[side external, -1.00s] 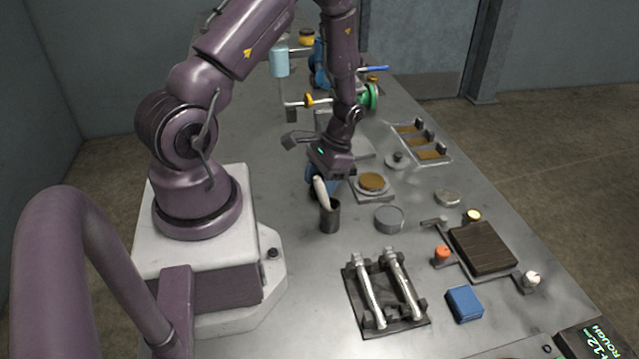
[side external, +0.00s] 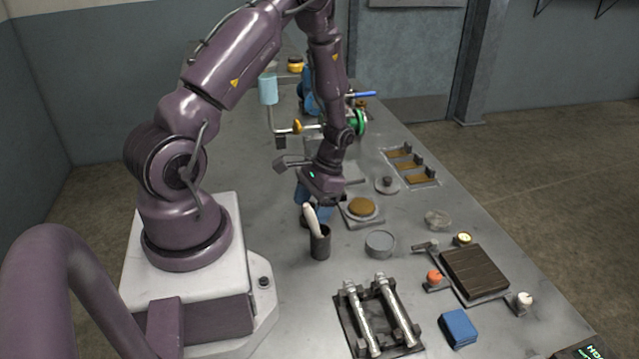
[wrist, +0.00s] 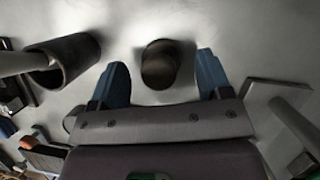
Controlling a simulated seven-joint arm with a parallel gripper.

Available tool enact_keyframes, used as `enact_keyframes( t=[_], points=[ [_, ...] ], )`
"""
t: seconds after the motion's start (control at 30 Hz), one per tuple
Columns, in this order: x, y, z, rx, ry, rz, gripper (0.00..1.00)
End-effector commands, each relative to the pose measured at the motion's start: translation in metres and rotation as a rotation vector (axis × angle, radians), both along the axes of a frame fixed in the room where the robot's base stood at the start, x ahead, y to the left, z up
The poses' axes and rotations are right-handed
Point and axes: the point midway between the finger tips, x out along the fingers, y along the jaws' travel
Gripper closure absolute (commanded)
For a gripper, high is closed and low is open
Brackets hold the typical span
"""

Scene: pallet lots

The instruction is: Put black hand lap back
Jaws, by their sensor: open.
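A short dark round piece, which looks like the black hand lap (wrist: 158,65), stands on the grey bench in the wrist view. My gripper (wrist: 161,78) is open, with one blue finger on each side of this piece and a visible gap to both. In the side view my gripper (side external: 316,204) points down close to the bench, just behind a dark cup. The dark piece is mostly hidden there by the fingers and cup. I cannot tell how far the fingertips are above the bench.
The dark cup (side external: 320,245) holds a pale-handled tool close to my gripper; the cup also shows in the wrist view (wrist: 78,58). A plate with a tan disc (side external: 362,206) lies to the right. A grey round dish (side external: 380,243) and a rack with two metal rods (side external: 362,325) are nearer.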

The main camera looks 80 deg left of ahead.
Motion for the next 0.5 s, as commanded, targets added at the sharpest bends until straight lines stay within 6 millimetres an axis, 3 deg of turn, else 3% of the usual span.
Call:
enact_keyframes(
  t=[0.3,0.5],
  points=[
    [0.026,0.007,0.064,0.004,-0.007,-0.002,0.28],
    [0.037,0.01,0.091,0.002,-0.004,-0.001,0.28]
  ],
)
